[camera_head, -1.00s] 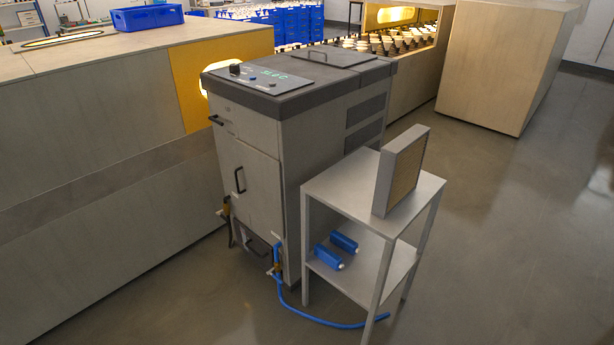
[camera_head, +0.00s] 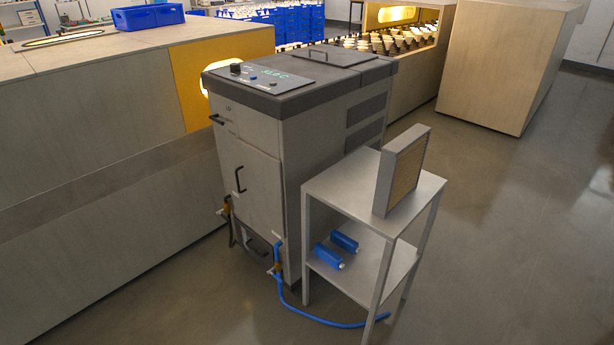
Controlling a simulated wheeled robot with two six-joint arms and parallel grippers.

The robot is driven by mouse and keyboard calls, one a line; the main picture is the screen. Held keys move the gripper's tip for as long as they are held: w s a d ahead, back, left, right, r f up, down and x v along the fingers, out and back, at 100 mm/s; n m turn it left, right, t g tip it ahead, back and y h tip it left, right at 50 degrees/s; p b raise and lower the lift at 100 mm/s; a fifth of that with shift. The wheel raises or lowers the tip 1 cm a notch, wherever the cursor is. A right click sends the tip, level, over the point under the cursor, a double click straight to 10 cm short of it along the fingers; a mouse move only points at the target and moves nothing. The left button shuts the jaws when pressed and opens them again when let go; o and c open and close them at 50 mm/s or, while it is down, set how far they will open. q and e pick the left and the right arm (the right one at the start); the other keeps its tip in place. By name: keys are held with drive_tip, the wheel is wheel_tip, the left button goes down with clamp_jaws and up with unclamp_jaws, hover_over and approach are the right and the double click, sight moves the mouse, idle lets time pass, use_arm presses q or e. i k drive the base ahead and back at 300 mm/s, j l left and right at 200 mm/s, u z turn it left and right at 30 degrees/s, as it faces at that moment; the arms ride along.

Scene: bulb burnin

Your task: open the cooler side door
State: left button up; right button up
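The cooler (camera_head: 335,115) is a grey box with a dark top, a control panel (camera_head: 262,79) with a green display, and a lid handle. Its front door (camera_head: 258,190) has a black handle (camera_head: 239,180) and looks shut. A smaller black handle (camera_head: 216,119) sits higher on the front, near the left edge. The cooler's right side has dark louvred vents (camera_head: 366,122); the lower part of that side is hidden behind the cart. Neither of my grippers shows in this view.
A grey two-shelf cart (camera_head: 345,190) stands close to the cooler's right side. It holds a framed filter panel (camera_head: 402,170) on top and two blue cylinders (camera_head: 336,250) below. A blue hose (camera_head: 320,319) lies on the floor. Open floor (camera_head: 510,240) lies to the right.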

sight(260, 173)
drive_tip(key=i+j+z, duration=0.25)
drive_tip(key=i+j, duration=0.15)
drive_tip(key=j, duration=0.25)
drive_tip(key=i+j+z, duration=0.15)
drive_tip(key=j, duration=0.2)
